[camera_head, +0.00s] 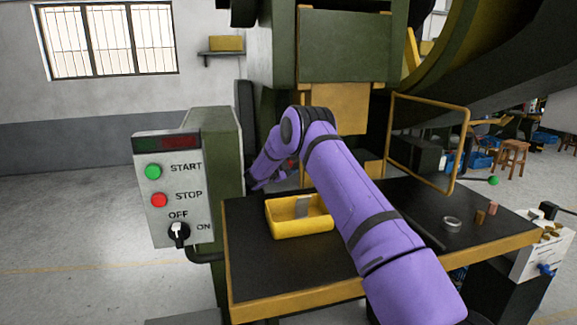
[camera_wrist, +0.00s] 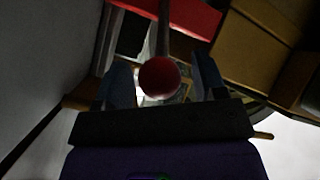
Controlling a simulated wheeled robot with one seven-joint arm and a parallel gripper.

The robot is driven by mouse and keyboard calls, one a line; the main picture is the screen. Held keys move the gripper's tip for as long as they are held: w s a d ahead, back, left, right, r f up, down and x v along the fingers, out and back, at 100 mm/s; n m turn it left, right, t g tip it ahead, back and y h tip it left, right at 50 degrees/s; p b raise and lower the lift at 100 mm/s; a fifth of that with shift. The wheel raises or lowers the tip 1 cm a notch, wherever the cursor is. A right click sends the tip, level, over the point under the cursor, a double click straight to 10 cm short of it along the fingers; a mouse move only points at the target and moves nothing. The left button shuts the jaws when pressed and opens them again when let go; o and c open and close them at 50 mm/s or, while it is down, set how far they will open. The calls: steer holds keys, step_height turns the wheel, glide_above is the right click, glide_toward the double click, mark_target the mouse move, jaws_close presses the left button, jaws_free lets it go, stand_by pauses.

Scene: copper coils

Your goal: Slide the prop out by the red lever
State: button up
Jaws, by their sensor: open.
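In the wrist view, a red ball knob (camera_wrist: 158,77) sits on the end of a rod (camera_wrist: 163,32), the red lever. My gripper (camera_wrist: 161,68) is open, with one finger on each side of the knob. Gaps show between the knob and both fingers, so it does not look gripped. In the head view, my purple arm reaches over the table to the press, and its wrist end is left of the press's yellow middle. A small red patch shows beside it, too small to identify. I cannot make out the prop itself; a red surface (camera_wrist: 190,14) lies beyond the knob.
The dark table (camera_head: 270,275) holds a yellow tray (camera_head: 283,222) with a grey piece, a clear ring and small copper-coloured pieces. A control box (camera_head: 172,190) stands at left. A yellow guard frame (camera_head: 428,102) and a green-knobbed lever (camera_head: 494,181) are at right.

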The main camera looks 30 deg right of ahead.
jaws_close()
steer(key=shift+w+a, duration=0.25)
steer(key=shift+a, duration=0.6)
steer(key=shift+w+a, duration=0.25)
steer(key=shift+a, duration=0.65)
steer(key=shift+w+a, duration=0.25)
steer(key=shift+a, duration=0.6)
jaws_free()
steer(key=shift+a, duration=0.1)
steer(key=v, duration=1)
steer(key=shift+a, duration=0.35)
steer(key=shift+r, duration=0.15)
